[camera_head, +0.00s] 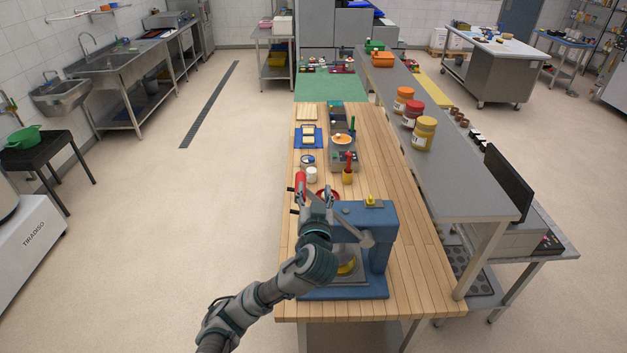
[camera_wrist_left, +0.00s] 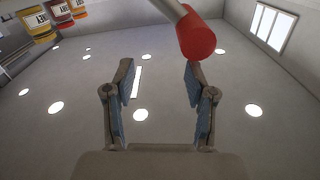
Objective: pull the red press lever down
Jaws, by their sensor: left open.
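The blue press (camera_head: 378,215) stands on the near end of the wooden table. Its grey lever (camera_head: 348,225) slants up to the left and ends in a red handle (camera_head: 300,181). My left gripper (camera_head: 297,200) is close to this red handle, with the arm partly hiding the press. In the left wrist view the open, empty fingers (camera_wrist_left: 158,95) point upward. The red handle (camera_wrist_left: 197,38) is just past the tip of the right-hand finger, not between the fingers; whether it touches that finger I cannot tell. My right gripper is not in view.
A grey counter (camera_head: 465,190) with several jars runs along the right.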

